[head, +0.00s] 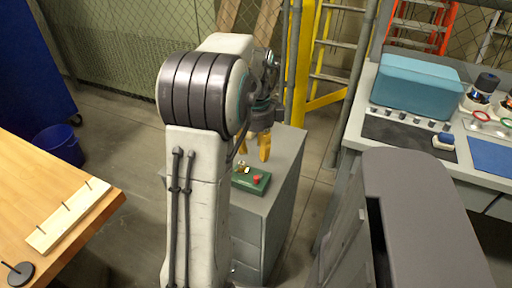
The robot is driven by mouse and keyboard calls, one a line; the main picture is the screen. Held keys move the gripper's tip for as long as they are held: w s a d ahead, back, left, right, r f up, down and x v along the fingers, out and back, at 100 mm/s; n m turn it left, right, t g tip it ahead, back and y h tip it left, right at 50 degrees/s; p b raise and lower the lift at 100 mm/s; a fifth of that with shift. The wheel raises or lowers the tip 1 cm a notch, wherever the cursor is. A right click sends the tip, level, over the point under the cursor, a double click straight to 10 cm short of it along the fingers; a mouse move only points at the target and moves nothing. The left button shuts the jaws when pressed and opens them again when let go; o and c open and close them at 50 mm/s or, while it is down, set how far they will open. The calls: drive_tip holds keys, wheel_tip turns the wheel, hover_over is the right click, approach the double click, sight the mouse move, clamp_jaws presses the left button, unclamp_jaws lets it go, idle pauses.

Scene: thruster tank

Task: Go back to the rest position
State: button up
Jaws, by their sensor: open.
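My gripper (255,149) has yellow fingers and is open. It hangs at the end of my arm, above the grey cabinet (282,185) in the middle of the view. My white arm with its dark ribbed joint stands in front and hides part of the cabinet top. A green block (253,182) with a red button and a small brass-coloured part lies on the cabinet, below the fingers. The fingers look empty and apart from the block.
A wooden table (30,180) with a pegged board (68,217) is at the left, a blue bin (60,143) behind it. A workbench (352,138) at the right carries a teal case (415,85). Ladders (338,45) and a yellow post (303,60) stand behind. Floor shows between table and cabinet.

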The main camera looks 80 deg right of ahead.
idle(0.8)
drive_tip(key=w+a+f+n, duration=0.15)
drive_tip(key=a+n, duration=0.25)
drive_tip(key=n, duration=0.6)
drive_tip(key=w+a+f+n, duration=0.15)
drive_tip(key=a+n, duration=0.35)
drive_tip(key=n, duration=0.5)
drive_tip(key=w+a+r+n+t+p, duration=0.1)
drive_tip(key=w+a+r+n+p, duration=0.2)
drive_tip(key=a, duration=0.7)
drive_tip(key=w+a+r+n+t+p, duration=0.1)
drive_tip(key=w+a+r+n+p, duration=0.2)
drive_tip(key=w+a+r+n, duration=0.4)
drive_tip(key=w+a+r+n+t+p, duration=0.1)
drive_tip(key=w+a+r+n+p, duration=0.2)
drive_tip(key=w+a+n, duration=0.3)
drive_tip(key=a+r+n, duration=0.1)
drive_tip(key=a+n, duration=0.2)
drive_tip(key=a, duration=0.4)
drive_tip(key=shift+w+a+r, duration=0.15)
drive_tip(key=shift+a+r, duration=0.1)
drive_tip(key=shift+r, duration=0.15)
